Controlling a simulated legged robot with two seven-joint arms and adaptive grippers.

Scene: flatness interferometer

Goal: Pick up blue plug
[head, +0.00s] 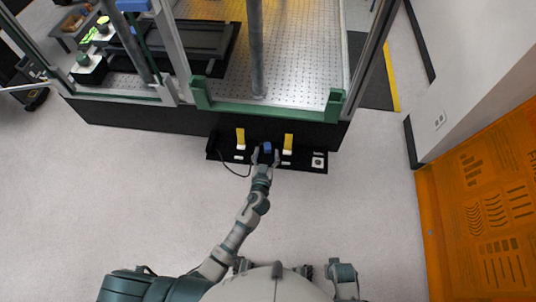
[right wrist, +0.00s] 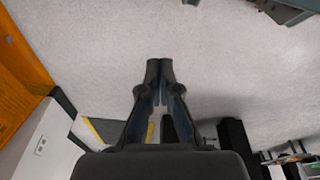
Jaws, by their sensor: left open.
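The blue plug (head: 267,147) is at the middle of a black panel (head: 312,168) low at the front of the table, between two yellow upright pieces. My left gripper (head: 266,156) is open, with its fingers on either side of the plug's near side. Whether the fingers touch the plug is too small to tell. A dark cable (head: 235,172) loops from the panel's left part toward the gripper. My right gripper (right wrist: 160,64) shows in the right wrist view with its fingertips together and nothing visible between them, above bare floor.
The yellow pieces (head: 240,138) and (head: 288,142) stand close to the left gripper on both sides. A green rail (head: 265,110) and metal posts border the perforated tabletop (head: 300,60). An orange panel (head: 480,200) stands at right. The floor (head: 130,200) in front is clear.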

